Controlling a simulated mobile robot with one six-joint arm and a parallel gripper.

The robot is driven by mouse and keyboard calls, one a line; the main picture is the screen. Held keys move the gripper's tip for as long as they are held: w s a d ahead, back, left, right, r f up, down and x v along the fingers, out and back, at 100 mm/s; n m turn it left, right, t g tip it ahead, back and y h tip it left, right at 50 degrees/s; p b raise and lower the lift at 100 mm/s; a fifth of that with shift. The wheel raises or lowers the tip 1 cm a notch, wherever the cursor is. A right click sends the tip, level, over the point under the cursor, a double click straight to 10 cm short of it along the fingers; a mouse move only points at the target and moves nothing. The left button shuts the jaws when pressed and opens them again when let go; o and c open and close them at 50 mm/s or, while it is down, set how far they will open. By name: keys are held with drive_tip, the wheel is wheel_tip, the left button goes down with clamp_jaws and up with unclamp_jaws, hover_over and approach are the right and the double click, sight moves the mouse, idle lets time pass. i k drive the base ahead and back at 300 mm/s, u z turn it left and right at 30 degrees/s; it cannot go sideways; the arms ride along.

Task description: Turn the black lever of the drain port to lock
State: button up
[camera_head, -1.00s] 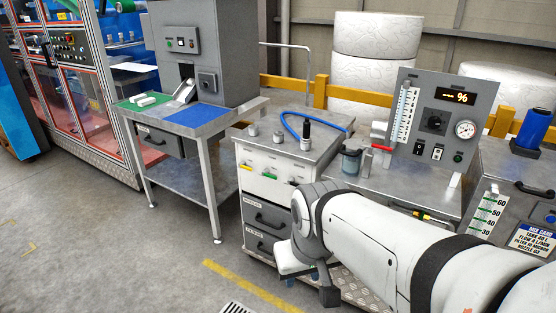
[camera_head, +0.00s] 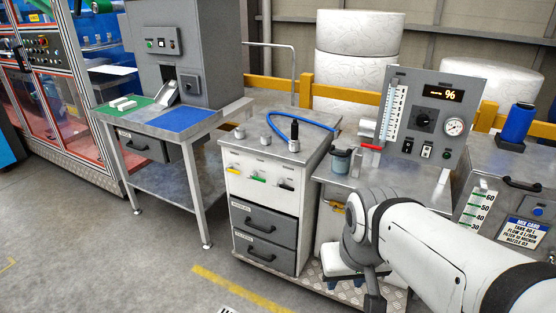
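Three small coloured levers sit in a row on the upper front of the white cabinet (camera_head: 237,190): a yellow one (camera_head: 233,169), a green one (camera_head: 258,179) and a black one (camera_head: 286,186) at the right. The black one appears to be the drain port's lever; the labels are too small to read. My gripper (camera_head: 345,284) is at the lower middle, right of the cabinet and lower than the levers, apart from them. It is partly hidden by my wrist, and I cannot tell whether its fingers are open. I see nothing held.
A blue hose (camera_head: 300,117) and a black-topped fitting (camera_head: 294,135) are on the cabinet top. A grey cup (camera_head: 341,162) and a gauge panel (camera_head: 426,122) stand on the bench to the right. Drawers with handles (camera_head: 263,219) are below the levers. Floor in front is clear.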

sight(280, 183)
drive_tip(key=u, duration=0.05)
drive_tip(key=i, duration=1)
drive_tip(key=z, duration=0.05)
